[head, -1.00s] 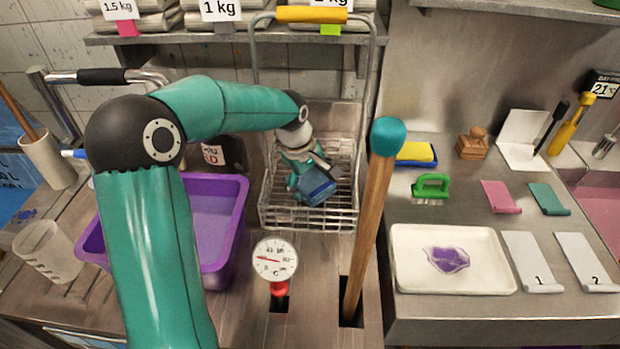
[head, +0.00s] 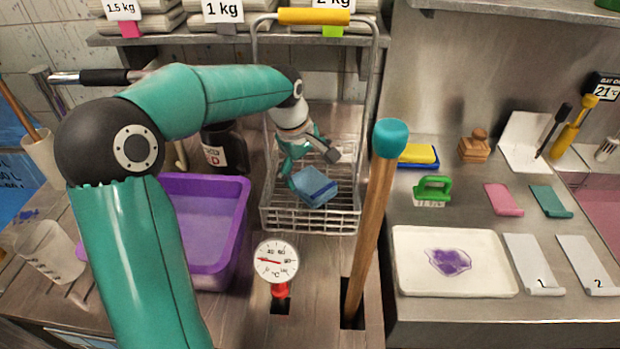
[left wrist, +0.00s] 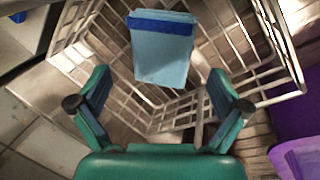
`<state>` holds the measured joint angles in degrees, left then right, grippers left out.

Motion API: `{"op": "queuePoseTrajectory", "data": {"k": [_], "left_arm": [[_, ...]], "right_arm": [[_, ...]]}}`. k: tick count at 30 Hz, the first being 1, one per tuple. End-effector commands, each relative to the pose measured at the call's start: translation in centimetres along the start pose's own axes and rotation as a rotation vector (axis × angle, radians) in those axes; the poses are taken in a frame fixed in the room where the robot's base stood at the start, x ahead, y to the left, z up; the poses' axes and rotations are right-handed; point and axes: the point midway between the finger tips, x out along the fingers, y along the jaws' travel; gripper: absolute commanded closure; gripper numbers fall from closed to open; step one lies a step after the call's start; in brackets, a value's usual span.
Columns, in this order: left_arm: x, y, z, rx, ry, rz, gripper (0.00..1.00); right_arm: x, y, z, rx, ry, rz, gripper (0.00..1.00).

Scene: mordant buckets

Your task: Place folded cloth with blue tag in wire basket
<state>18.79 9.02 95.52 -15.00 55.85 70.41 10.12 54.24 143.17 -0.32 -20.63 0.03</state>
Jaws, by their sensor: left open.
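The folded light-blue cloth (head: 312,184) with a darker blue band on one edge lies inside the wire basket (head: 310,222), slightly tilted in the head view. The cloth also shows in the left wrist view (left wrist: 162,60), with its blue band at the top, against the wire basket (left wrist: 78,62). My left gripper (head: 309,162) is just above and behind the cloth in the head view. In the left wrist view my left gripper (left wrist: 158,88) has its fingers spread with nothing between them, and the cloth shows beyond them, apart. My right gripper is not in view.
A purple tub (head: 240,235) stands left of the basket, with a dial thermometer (head: 276,262) in front. A wooden pole with a teal top (head: 390,138) rises at the basket's right. The basket's tall handle has a yellow grip (head: 313,16). A white tray (head: 410,285) lies on the right counter.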

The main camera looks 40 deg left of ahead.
Motion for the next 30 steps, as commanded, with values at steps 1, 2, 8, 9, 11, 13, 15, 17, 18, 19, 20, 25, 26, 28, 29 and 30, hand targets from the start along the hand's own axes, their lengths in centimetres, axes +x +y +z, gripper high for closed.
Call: {"op": "queuePoseTrajectory", "data": {"k": [1,2,8,9,11,13,15,17,18,19,20,25,26,28,29,30], "left_arm": [[-1.2,0.1,0.0,0.000,0.002,0.005,0.00],[-1.8,0.1,0.0,0.001,0.002,0.005,0.00],[-5.1,0.1,0.0,0.002,0.001,0.002,0.00],[-5.5,0.1,0.0,0.002,0.001,0.002,0.00],[-6.0,0.0,0.0,0.001,0.001,0.001,0.00],[-6.4,0.0,0.0,0.001,0.000,0.000,0.00],[-6.5,0.0,0.0,0.001,0.000,0.000,0.00],[-6.6,0.0,0.0,0.001,0.000,0.000,0.00],[-6.6,0.0,0.0,0.001,0.000,0.000,0.00],[-6.5,0.0,0.0,0.001,0.000,0.000,0.00],[-6.5,0.0,0.0,0.001,0.000,0.000,0.00],[-6.5,0.0,0.0,0.001,0.000,-0.001,0.00],[-6.5,0.0,0.0,0.001,0.000,-0.001,0.00],[-6.5,0.0,0.0,0.001,0.000,-0.001,0.00],[-6.5,0.0,0.0,0.001,0.000,-0.001,0.00],[-6.5,0.0,0.0,0.001,0.000,-0.001,0.00]], "right_arm": [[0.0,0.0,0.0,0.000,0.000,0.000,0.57],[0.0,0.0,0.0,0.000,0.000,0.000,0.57],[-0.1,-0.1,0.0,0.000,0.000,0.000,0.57],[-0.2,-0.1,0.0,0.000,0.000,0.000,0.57],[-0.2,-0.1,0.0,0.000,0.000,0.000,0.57],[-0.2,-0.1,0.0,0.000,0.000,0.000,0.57],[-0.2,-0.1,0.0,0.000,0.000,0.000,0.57],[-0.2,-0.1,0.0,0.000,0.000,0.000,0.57],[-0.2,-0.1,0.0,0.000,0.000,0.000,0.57],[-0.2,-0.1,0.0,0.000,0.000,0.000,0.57],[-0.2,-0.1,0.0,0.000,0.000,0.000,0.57],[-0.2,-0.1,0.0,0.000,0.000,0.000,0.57],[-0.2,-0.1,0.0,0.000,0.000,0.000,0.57],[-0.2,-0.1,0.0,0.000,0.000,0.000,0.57],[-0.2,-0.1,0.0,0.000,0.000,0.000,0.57],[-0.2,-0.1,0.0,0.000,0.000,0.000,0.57]]}}
